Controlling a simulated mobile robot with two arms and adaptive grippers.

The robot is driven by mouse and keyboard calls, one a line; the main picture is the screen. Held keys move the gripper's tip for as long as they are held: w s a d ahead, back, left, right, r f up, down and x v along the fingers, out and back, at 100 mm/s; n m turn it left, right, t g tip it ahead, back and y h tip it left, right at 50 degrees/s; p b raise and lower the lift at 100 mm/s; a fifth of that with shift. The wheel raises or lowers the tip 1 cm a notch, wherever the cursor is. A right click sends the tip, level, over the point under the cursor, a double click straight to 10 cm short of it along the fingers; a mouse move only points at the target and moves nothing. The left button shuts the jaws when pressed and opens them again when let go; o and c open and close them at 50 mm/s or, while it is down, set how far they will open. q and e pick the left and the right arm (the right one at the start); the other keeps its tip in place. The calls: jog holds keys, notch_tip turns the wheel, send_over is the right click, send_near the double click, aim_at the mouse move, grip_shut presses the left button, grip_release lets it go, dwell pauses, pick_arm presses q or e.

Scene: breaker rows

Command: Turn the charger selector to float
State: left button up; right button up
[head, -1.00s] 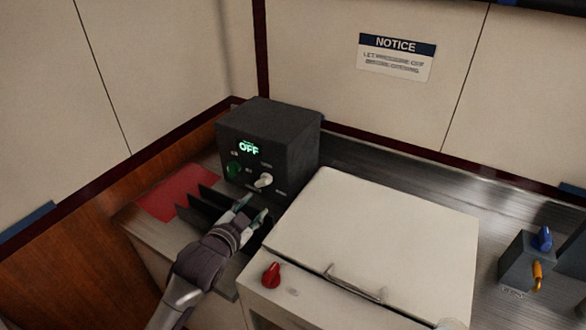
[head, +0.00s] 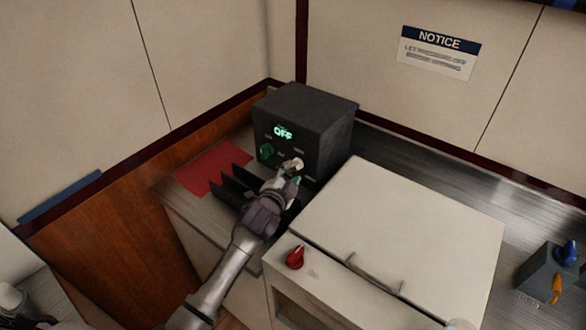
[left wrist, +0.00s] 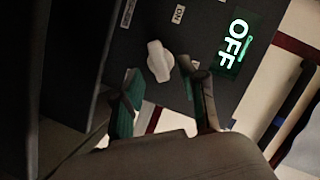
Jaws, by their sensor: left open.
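The charger is a dark box (head: 330,122) in the back corner of the counter. Its lit green display (head: 283,132) reads OFF, and it also shows in the left wrist view (left wrist: 235,44). Its front has a green knob (head: 266,151) and a white selector knob (head: 297,163). In the left wrist view the white knob (left wrist: 160,62) is just ahead of the fingertips, in line with the gap between them. My left gripper (head: 288,177) is open and empty; contact with the knob cannot be told. Most small labels are unreadable. My right gripper is not in view.
Dark upright plates (head: 232,185) stand beside my left gripper, near a red mat (head: 212,168). A white-lidded unit (head: 405,220) with a handle and red knob (head: 295,257) is to the right. A grey box (head: 548,272) with blue and orange levers stands far right.

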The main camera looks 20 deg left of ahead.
pick_arm(q)
jog(key=shift+x, duration=1.4)
jog(key=shift+s, duration=0.1)
grip_shut()
